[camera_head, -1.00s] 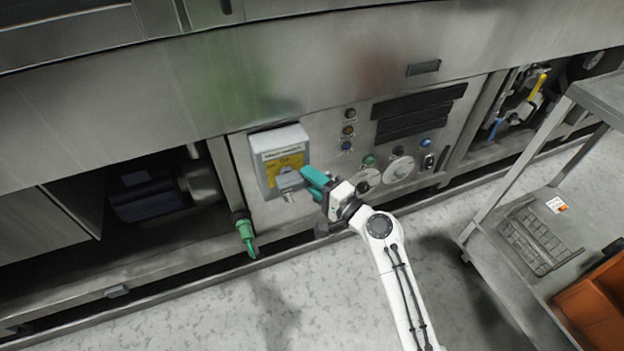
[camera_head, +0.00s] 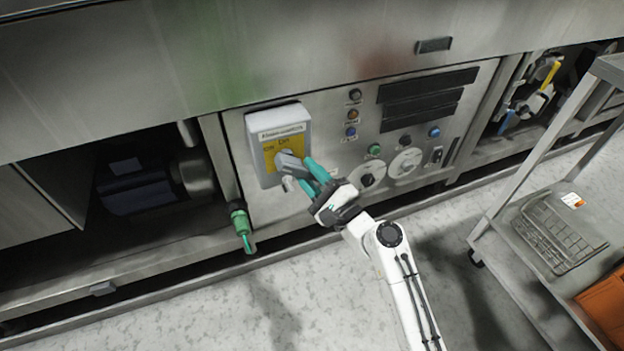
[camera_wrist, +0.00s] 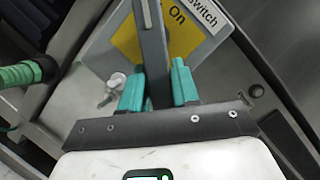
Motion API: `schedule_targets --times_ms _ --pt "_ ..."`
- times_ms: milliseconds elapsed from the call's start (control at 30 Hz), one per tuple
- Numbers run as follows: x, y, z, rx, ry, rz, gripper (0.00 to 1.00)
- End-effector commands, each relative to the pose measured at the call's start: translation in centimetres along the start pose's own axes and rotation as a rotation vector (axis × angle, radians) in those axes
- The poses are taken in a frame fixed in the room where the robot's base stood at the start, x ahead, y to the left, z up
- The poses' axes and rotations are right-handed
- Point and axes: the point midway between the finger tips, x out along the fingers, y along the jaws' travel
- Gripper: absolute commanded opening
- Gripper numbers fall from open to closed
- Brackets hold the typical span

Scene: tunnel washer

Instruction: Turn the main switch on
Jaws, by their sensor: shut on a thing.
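The main switch (camera_head: 291,122) is a light grey box on the machine's front panel, with its name on top and a yellow plate (camera_head: 269,158) marked Off and On. Its grey handle (camera_head: 289,160) stands out over the plate. My gripper (camera_head: 308,172), with teal fingers, is shut on this handle from the lower right. In the wrist view the handle (camera_wrist: 152,45) runs up from between the fingers (camera_wrist: 158,87), across the yellow plate (camera_wrist: 126,42), just left of the word On. The word Off is out of sight there. A small metal knob (camera_wrist: 115,81) sits at the box's lower edge.
Coloured buttons (camera_head: 351,115) and round dials (camera_head: 405,162) are on the panel to the right. A green-handled valve (camera_head: 240,222) sticks out below left. A metal cart (camera_head: 492,225) stands at the right. The floor in front is clear.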

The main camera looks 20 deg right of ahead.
Motion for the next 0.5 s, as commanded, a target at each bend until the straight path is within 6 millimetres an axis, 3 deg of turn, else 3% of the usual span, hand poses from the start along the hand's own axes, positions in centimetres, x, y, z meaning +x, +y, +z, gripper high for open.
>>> schedule_targets --times_ms 100,500 --pt "-0.2 1.0 -0.3 0.095 0.001 -0.039 0.00" --pt "0.0 1.9 0.1 0.321 0.002 -0.132 0.00"
